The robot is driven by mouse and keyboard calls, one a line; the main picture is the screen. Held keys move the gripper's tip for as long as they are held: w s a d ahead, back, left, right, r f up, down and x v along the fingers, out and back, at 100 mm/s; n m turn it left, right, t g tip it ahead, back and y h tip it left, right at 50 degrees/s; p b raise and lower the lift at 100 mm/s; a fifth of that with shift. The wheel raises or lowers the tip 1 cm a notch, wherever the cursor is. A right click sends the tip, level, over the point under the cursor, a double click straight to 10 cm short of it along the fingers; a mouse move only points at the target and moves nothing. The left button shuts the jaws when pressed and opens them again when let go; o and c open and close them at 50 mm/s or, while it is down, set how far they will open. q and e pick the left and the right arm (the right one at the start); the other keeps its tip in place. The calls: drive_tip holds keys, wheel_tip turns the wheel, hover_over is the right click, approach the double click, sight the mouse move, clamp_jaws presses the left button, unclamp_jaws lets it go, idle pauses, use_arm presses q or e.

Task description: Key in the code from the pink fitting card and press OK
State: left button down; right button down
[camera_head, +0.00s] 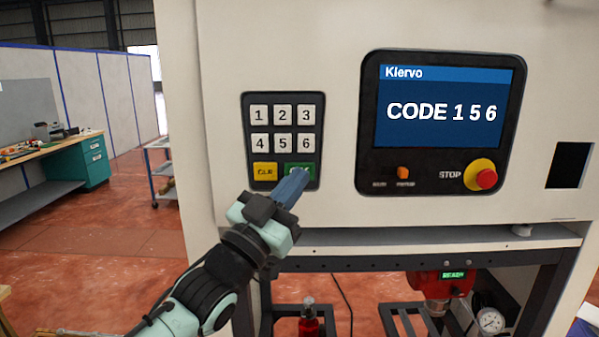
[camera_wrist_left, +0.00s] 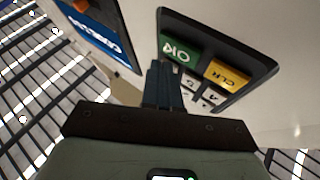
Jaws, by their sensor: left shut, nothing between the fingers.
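The keypad (camera_head: 284,123) on the machine's front has white keys 1 to 6, a yellow CLR key (camera_head: 264,171) and a green OK key (camera_head: 292,169). The screen (camera_head: 445,105) reads "Klervo" and "CODE 1 5 6". My left gripper (camera_head: 300,176) is shut and empty, its fingertips in front of the OK key and partly covering it. In the left wrist view the fingers (camera_wrist_left: 163,85) are together beside the green OK key (camera_wrist_left: 176,50); whether they touch it I cannot tell. The pink fitting card is not in view. My right gripper is not in view.
A red STOP button (camera_head: 486,178) and an orange switch (camera_head: 403,173) sit below the screen. A ledge (camera_head: 430,238) runs under the panel. Below it are a red unit with a "READY" display (camera_head: 453,275), a gauge (camera_head: 491,321) and a red bottle (camera_head: 309,322).

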use_arm(q)
drive_tip(key=shift+w, duration=0.15)
drive_tip(key=shift+w+p, duration=0.3)
drive_tip(key=shift+w+p, duration=0.35)
drive_tip(key=shift+w, duration=0.05)
idle(0.7)
drive_tip(key=shift+s, duration=0.1)
drive_tip(key=shift+s+b, duration=0.7)
drive_tip(key=shift+s, duration=0.05)
